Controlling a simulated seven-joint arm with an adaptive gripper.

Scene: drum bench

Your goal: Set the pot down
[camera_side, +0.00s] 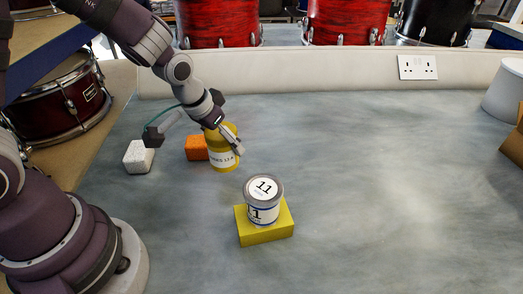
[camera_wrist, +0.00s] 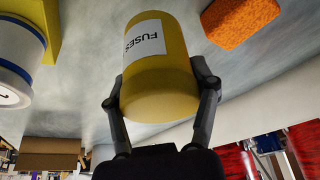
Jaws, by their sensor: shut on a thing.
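The yellow pot (camera_side: 223,163), with a white label reading FUSES, is in my gripper (camera_side: 228,142) left of the middle of the bench. In the wrist view the pot (camera_wrist: 160,88) sits between the two fingers of my gripper (camera_wrist: 160,97), one pressed on each side. The pot looks close to upright, slightly tilted in the side view. I cannot tell whether its base touches the bench top or hangs a little above it. The fingers partly hide its upper side.
A white and grey tin marked 11 (camera_side: 263,208) stands on a yellow block (camera_side: 264,239), near the pot. An orange block (camera_side: 196,148) is just behind-left of the pot; a white speckled block (camera_side: 138,157) is farther left.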

